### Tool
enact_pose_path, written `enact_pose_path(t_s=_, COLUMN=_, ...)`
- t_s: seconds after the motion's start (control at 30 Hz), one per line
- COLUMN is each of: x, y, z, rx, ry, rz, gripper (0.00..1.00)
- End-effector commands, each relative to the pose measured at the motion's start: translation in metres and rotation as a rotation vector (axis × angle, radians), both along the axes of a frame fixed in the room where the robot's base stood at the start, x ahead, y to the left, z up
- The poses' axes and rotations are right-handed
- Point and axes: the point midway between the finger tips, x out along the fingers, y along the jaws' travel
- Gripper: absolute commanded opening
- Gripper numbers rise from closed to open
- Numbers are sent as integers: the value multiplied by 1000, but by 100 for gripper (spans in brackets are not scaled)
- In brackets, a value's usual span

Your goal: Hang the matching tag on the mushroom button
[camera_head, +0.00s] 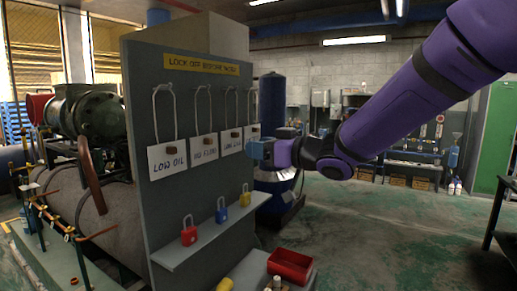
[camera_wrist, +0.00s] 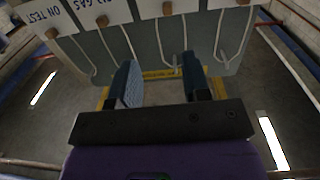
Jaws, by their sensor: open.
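White tags with wire loops hang in a row on a grey board (camera_head: 150,90). The leftmost tag (camera_head: 167,158) reads LOW OIL. The second tag (camera_head: 204,148) is hard to read, and the third tag (camera_head: 231,140) seems to read LOW GAS. The last tag is mostly behind my gripper (camera_head: 256,151). The wrist view shows the row upside down, with the ON TEST tag (camera_wrist: 47,14) at the left. My gripper (camera_wrist: 160,80) is open, its fingers apart; one wire loop (camera_wrist: 173,55) appears between them, but whether it touches is unclear. I cannot identify a mushroom button.
A shelf (camera_head: 205,240) on the board holds red (camera_head: 189,236), blue (camera_head: 221,215) and yellow (camera_head: 245,199) padlocks. A red tray (camera_head: 290,266) stands below at front. Machinery (camera_head: 90,115) is left of the board. The floor (camera_head: 400,230) at right is clear.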

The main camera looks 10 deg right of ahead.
Motion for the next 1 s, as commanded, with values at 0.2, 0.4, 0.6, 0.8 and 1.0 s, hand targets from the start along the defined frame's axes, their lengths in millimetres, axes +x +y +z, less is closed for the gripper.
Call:
enact_pose_path(t_s=0.2, x=7, y=17, z=-2, rx=17, ry=-3, rz=41, gripper=44)
enact_pose_path(t_s=0.4, x=30, y=47, z=-2, rx=15, ry=-3, rz=40, gripper=44)
enact_pose_path(t_s=0.6, x=55, y=79, z=-2, rx=16, ry=-2, rz=38, gripper=44)
enact_pose_path(t_s=0.8, x=73, y=100, z=-1, rx=16, ry=-4, rz=36, gripper=44)
enact_pose_path(t_s=1.0, x=79, y=109, z=-1, rx=16, ry=-4, rz=36, gripper=44)
